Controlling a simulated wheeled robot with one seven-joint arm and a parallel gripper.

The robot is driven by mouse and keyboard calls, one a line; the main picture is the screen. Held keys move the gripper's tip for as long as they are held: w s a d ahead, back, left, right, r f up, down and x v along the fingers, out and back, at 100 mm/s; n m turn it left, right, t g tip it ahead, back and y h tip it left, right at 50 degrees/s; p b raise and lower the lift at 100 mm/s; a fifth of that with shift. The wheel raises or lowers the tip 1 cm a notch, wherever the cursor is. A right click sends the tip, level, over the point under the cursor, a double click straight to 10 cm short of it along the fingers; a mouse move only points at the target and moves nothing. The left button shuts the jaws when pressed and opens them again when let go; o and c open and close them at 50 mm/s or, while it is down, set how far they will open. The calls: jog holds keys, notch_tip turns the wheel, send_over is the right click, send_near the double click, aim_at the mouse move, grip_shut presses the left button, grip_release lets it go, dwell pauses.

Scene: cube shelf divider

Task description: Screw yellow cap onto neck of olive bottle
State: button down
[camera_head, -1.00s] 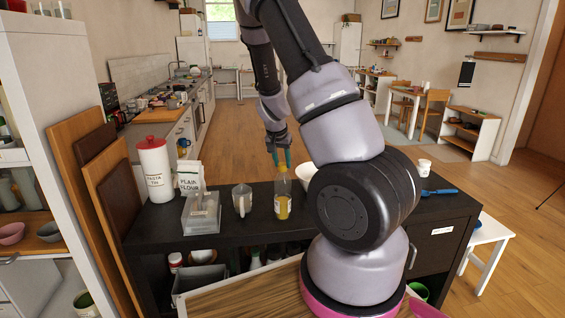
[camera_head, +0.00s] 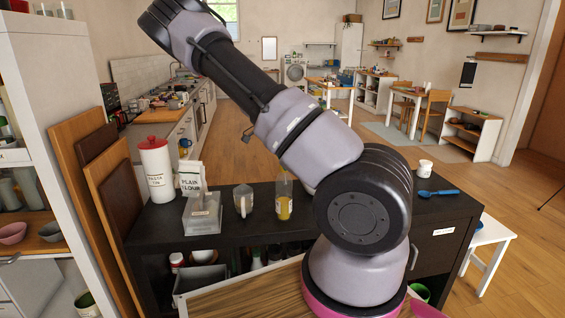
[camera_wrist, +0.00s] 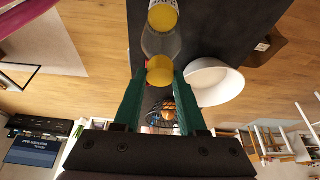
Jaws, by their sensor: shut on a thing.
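The bottle (camera_head: 284,207) stands upright on the dark counter, clear with yellow contents low inside; its top is partly hidden by my arm in the head view. In the wrist view the bottle (camera_wrist: 162,40) runs up the picture, its clear part between the yellow contents and the yellow cap. My gripper (camera_wrist: 160,75), with green fingers, is shut on the round yellow cap (camera_wrist: 160,70). The cap lines up with the bottle's neck end; I cannot tell how far it sits on the neck. In the head view my gripper is hidden behind my arm.
A glass jug (camera_head: 242,201), a clear box (camera_head: 202,215), a flour bag (camera_head: 191,181) and a red-lidded tin (camera_head: 155,172) stand left of the bottle. A white bowl (camera_wrist: 222,88) is close beside it. A white cup (camera_head: 425,168) and blue spoon (camera_head: 440,192) lie farther right.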

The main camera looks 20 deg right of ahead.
jog(key=shift+m, duration=0.4)
jog(key=shift+c, duration=1.9)
grip_release()
jog(key=v, duration=0.6)
